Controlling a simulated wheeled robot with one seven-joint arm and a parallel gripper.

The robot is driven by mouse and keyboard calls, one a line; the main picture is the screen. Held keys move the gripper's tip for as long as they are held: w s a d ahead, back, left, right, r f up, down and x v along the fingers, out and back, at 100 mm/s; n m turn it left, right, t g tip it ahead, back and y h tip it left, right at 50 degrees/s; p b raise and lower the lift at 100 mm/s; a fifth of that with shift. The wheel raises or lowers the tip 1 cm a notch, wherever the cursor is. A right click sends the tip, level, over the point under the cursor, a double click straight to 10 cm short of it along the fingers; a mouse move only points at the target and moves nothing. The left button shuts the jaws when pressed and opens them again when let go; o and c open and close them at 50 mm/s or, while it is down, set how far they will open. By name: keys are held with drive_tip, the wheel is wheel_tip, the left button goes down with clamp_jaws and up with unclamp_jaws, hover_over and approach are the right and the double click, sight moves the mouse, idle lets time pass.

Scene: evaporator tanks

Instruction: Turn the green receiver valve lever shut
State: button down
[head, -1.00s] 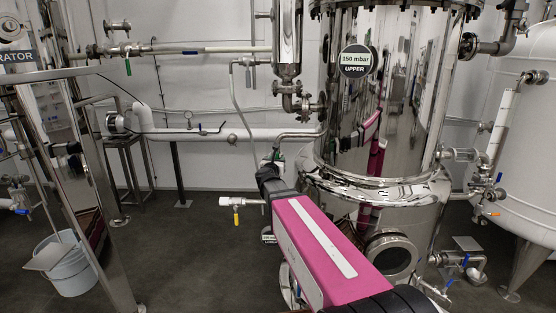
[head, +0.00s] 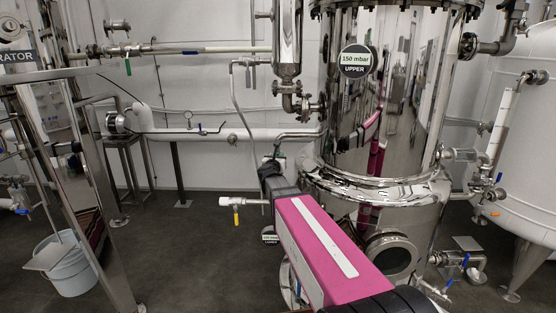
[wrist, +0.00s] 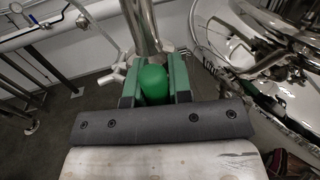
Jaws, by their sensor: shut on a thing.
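The green lever (wrist: 154,84) shows in the wrist view as a rounded green end below a steel pipe. My gripper (wrist: 154,92) has its two fingers, with green inner faces, closed on either side of it. The rest of the lever and its valve body are mostly hidden. In the head view my gripper (head: 270,168) is at the far end of my pink arm, left of the large steel tank, and the lever cannot be made out there.
The polished steel tank (head: 372,120) stands close right of my arm. A white horizontal pipe (head: 220,133) runs behind. Open floor lies at the left, with a white bucket (head: 70,268).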

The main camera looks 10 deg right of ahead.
drive_tip(key=a+f+n+t+y, duration=0.1)
drive_tip(key=a+f+n, duration=0.2)
drive_tip(key=n, duration=0.7)
drive_tip(key=w+a+f+n+t+y, duration=0.1)
drive_tip(key=a+f+n, duration=0.3)
drive_tip(key=n, duration=0.6)
drive_tip(key=shift+w+a+f+t+y, duration=0.25)
drive_tip(key=shift+a+t+y, duration=0.25)
drive_tip(key=shift+t, duration=0.1)
drive_tip(key=c, duration=1)
unclamp_jaws()
drive_tip(key=shift+c, duration=0.2)
drive_tip(key=v, duration=1)
drive_tip(key=shift+s+f, duration=0.15)
drive_tip(key=shift+s, duration=0.25)
